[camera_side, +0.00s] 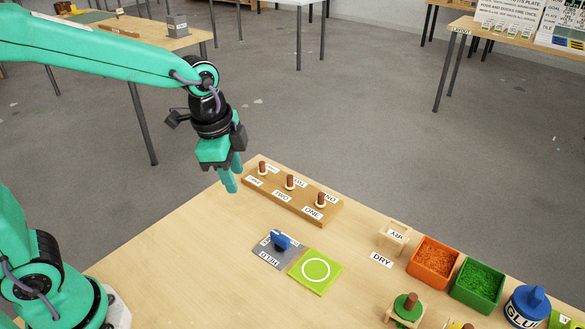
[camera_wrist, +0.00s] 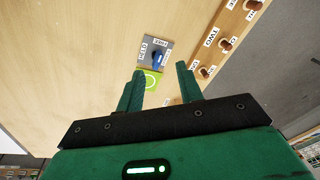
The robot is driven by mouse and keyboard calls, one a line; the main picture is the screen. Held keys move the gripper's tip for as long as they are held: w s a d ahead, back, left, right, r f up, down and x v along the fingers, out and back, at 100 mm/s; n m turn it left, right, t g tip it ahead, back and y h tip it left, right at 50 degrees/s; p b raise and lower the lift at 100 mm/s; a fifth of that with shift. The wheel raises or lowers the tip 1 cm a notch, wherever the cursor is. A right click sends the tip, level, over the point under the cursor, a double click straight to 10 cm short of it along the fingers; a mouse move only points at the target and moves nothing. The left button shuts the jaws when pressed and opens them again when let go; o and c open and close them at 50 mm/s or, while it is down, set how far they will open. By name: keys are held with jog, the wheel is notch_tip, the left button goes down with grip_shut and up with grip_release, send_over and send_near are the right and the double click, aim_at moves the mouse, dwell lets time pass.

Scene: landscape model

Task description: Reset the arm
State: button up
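My gripper (camera_side: 231,178) hangs above the table's far left edge in the side view, left of the wooden peg rack. In the wrist view my gripper (camera_wrist: 160,70) has its two green fingers apart, with nothing held between them. A blue object (camera_side: 281,241) sits on a grey pad labelled HELD (camera_side: 268,257); it also shows in the wrist view (camera_wrist: 157,60). A green tile with a white ring (camera_side: 316,271) lies beside that pad, well away from my gripper.
The peg rack (camera_side: 270,199) has brown pegs labelled ONE, TWO and another. An orange bin (camera_side: 434,260), a green bin (camera_side: 478,285), a small DRY stand (camera_side: 394,236) and a blue-topped glue pot (camera_side: 527,305) stand at the right. The front left table is clear.

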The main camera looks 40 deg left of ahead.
jog(key=s+a+r+n+t, duration=0.1)
jog(key=s+a+r+n, duration=0.1)
jog(key=s+a+n, duration=0.2)
jog(key=s+a+r+n+t, duration=0.2)
jog(key=s+a+r+n, duration=0.1)
jog(key=s+n, duration=0.4)
jog(key=shift+s+a+r, duration=0.15)
jog(key=shift+s+a, duration=0.35)
jog(key=shift+s, duration=0.3)
